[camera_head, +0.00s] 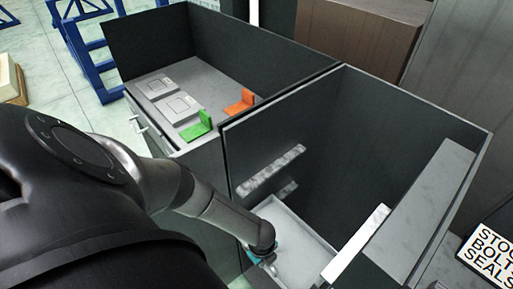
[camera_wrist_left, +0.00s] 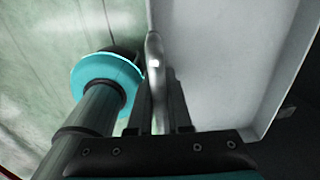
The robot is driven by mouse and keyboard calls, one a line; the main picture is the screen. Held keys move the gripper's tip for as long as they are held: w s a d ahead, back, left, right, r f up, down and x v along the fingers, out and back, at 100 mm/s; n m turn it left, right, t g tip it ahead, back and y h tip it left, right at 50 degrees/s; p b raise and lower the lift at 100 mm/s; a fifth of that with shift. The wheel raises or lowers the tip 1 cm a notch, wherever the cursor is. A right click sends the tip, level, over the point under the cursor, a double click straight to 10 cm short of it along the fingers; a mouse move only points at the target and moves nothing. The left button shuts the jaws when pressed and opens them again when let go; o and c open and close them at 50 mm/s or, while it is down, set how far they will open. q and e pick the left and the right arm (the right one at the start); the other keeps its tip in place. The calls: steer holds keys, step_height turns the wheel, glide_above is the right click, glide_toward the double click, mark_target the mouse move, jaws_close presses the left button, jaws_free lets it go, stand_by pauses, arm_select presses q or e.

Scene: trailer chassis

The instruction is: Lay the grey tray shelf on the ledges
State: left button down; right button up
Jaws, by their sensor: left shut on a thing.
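The grey tray shelf (camera_head: 290,235) is a shallow, rimmed panel low inside the right-hand dark box. Its pale inside also fills much of the left wrist view (camera_wrist_left: 215,60). A light ledge (camera_head: 270,170) runs along the box's left wall, and another pale ledge (camera_head: 357,245) is on the right side. The tray shows between them; I cannot tell whether it touches either one. My left gripper (camera_head: 264,254) is at the tray's near edge. In the left wrist view its fingers (camera_wrist_left: 159,88) are shut on the rim. My right gripper is not in view.
The box's dark walls (camera_head: 350,130) stand high around the tray. The left compartment holds two grey plates (camera_head: 180,107), a green bracket (camera_head: 198,126) and an orange bracket (camera_head: 240,102). A lettered sign (camera_head: 490,255) stands at the lower right.

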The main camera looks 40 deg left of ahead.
mark_target(281, 249)
arm_select(q)
steer(key=w+b, duration=0.1)
steer(key=w, duration=0.1)
steer(key=w+b, duration=0.2)
steer(key=w, duration=0.1)
steer(key=w+b, duration=0.2)
steer(key=w, duration=0.1)
steer(key=shift+d+f, duration=0.2)
steer(key=shift+d, duration=0.2)
steer(key=shift+f+b, duration=0.55)
steer(key=shift+f, duration=0.05)
steer(key=shift+c, duration=1.4)
jaws_free()
steer(key=shift+s+a, duration=0.1)
steer(key=shift+s, duration=0.05)
steer(key=shift+r+p, duration=2.4)
steer(key=shift+r, duration=0.1)
